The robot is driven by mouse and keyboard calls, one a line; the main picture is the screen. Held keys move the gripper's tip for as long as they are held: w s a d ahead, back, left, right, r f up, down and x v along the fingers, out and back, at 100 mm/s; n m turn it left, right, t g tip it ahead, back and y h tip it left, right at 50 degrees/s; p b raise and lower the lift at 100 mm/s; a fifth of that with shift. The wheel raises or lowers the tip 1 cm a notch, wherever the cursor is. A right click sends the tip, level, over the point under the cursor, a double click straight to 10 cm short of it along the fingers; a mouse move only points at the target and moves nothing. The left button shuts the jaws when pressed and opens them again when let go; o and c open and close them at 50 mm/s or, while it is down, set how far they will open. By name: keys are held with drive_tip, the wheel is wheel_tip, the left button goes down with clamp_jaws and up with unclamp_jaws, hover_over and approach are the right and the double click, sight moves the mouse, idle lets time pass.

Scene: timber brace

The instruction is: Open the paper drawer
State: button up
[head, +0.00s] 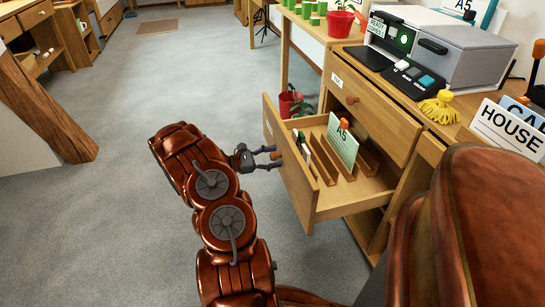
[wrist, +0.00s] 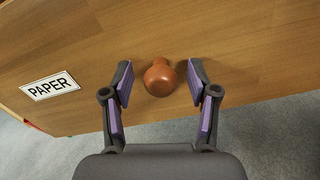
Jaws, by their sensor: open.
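The paper drawer (head: 293,170) is pulled out of the wooden desk in the head view, its inside showing. In the wrist view its front (wrist: 215,35) carries a white PAPER label (wrist: 50,86) and a round orange-brown wooden knob (wrist: 160,77). My gripper (head: 276,157) is at the outer face of the drawer front. In the wrist view my gripper (wrist: 162,88) is open, with one finger on each side of the knob and a gap visible on both sides.
Inside the drawer are wooden dividers (head: 322,160) and an upright A5 card (head: 342,143). A closed drawer (head: 370,110) sits above. A printer (head: 465,55) and HOUSE sign (head: 508,130) stand on the desk. A red bin (head: 290,104) is behind. Carpet (head: 110,210) is clear at left.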

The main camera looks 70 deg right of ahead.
drive_tip(key=v, duration=1.2)
idle(0.4)
drive_tip(key=a+r+m+t+y+p, duration=0.1)
drive_tip(key=a+r+p, duration=0.45)
drive_tip(key=r, duration=0.45)
drive_tip(key=a+r+m+t+y+p, duration=0.1)
drive_tip(key=a+r+m+t+p, duration=0.1)
drive_tip(key=a+r+p, duration=0.6)
drive_tip(key=a+r+m+t+y+p, duration=0.1)
drive_tip(key=a+r+p, duration=0.2)
drive_tip(key=r, duration=0.9)
drive_tip(key=s+a+r+t+y+p, duration=0.2)
drive_tip(key=a+r+p, duration=0.5)
drive_tip(key=a, duration=0.4)
drive_tip(key=s+a+r+t+y+p, duration=0.2)
drive_tip(key=s+a+r+t+p, duration=0.2)
drive_tip(key=a+r+p, duration=0.4)
drive_tip(key=s+a+r+t+y+p, duration=0.2)
drive_tip(key=a+r+p, duration=0.5)
drive_tip(key=a, duration=0.9)
wheel_tip(320, 180, up, 3)
drive_tip(key=shift+s+t+y, duration=0.4)
drive_tip(key=shift+s+t, duration=0.15)
drive_tip(key=shift+t, duration=0.05)
